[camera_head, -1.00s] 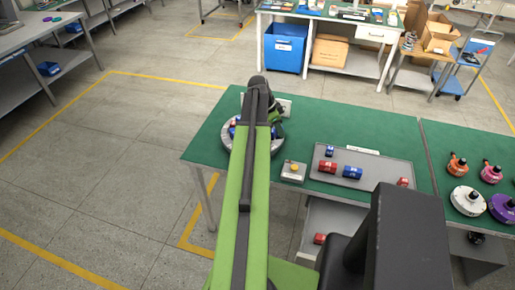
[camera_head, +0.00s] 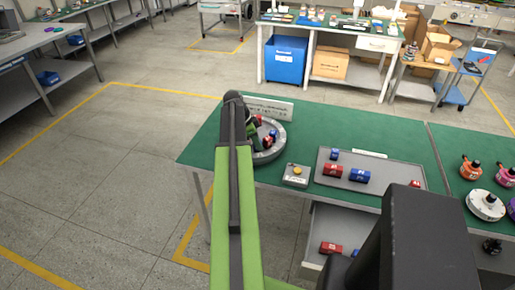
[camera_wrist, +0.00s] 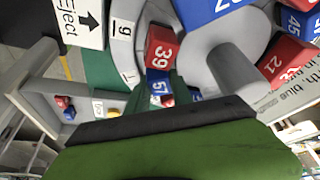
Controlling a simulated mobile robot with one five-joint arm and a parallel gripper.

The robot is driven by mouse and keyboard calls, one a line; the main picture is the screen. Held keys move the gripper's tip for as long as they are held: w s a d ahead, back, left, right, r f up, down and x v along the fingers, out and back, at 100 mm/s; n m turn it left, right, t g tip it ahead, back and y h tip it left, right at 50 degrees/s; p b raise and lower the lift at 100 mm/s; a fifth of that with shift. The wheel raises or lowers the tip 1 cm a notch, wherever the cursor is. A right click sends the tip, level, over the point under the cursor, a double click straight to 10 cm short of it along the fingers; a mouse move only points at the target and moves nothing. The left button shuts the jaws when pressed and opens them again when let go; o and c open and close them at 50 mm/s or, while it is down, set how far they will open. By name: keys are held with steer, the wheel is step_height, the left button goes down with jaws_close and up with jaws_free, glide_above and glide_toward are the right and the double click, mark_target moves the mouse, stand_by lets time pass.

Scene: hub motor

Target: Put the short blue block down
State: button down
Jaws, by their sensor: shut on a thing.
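In the head view my gripper (camera_head: 252,130) is over the left part of a round grey ring-shaped fixture (camera_head: 277,148) on the green table; my arm hides its fingertips. In the wrist view my jaws (camera_wrist: 158,94) narrow towards a small blue block marked 57 (camera_wrist: 158,86), which appears to be between them. A larger blue block marked 27 (camera_wrist: 232,8), a red block marked 21 (camera_wrist: 284,62) and a blue block marked 45 (camera_wrist: 296,22) lie around a grey cylinder (camera_wrist: 222,65). Exact contact cannot be told.
A grey tray (camera_head: 392,177) with red and blue blocks lies right of the fixture. A small box with a yellow button (camera_head: 296,175) stands between them. A white sign (camera_head: 270,107) stands behind the fixture. Round motors (camera_head: 485,204) stand on the right-hand table.

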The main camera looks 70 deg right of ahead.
steer(key=shift+f, duration=0.1)
steer(key=c, duration=1.1)
jaws_free()
steer(key=p+v, duration=1.1)
steer(key=v, duration=0.1)
steer(key=shift+r, duration=0.2)
